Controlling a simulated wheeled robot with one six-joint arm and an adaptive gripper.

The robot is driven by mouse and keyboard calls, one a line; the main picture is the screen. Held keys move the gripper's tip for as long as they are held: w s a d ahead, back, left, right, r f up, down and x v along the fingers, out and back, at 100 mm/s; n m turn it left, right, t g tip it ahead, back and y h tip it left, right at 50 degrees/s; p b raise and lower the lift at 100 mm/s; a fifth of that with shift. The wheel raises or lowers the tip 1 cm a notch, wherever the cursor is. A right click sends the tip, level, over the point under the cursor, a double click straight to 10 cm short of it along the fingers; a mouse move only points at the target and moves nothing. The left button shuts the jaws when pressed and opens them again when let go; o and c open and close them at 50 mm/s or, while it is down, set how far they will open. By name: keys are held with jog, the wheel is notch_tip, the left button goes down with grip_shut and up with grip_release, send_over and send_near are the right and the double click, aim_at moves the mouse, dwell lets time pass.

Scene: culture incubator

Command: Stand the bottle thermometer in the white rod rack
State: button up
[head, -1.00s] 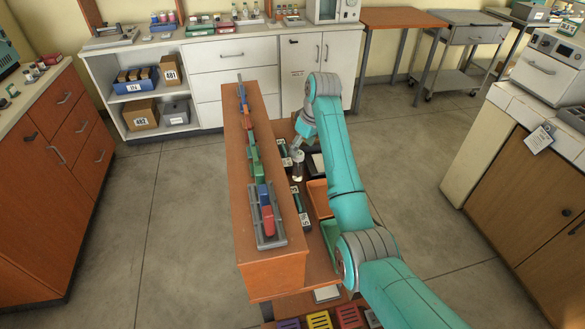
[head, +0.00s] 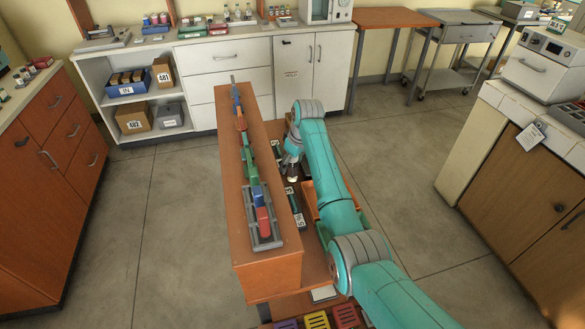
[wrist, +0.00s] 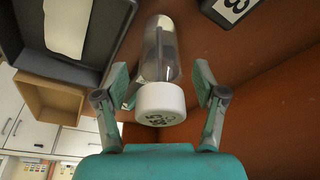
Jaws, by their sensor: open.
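A clear bottle with a white cap (wrist: 160,100), which I take for the bottle thermometer, lies between the fingers of my gripper (wrist: 160,74) in the wrist view. My gripper is open, with a finger on each side of the bottle and a gap on the right; on the left I cannot tell if it touches. Dark print marks the cap. In the head view my gripper (head: 292,156) is low over the shelf beside the orange-brown partition, and the bottle is mostly hidden by it. I cannot make out a white rod rack in either view.
The tall partition (head: 262,190) stands close left of my gripper. A dark block marked 3 (wrist: 233,8) and a dark tray (wrist: 72,70) with a white item flank the bottle in the wrist view. A tan box (wrist: 50,98) sits below the tray.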

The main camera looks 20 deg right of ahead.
grip_shut()
jog(key=shift+r, duration=0.1)
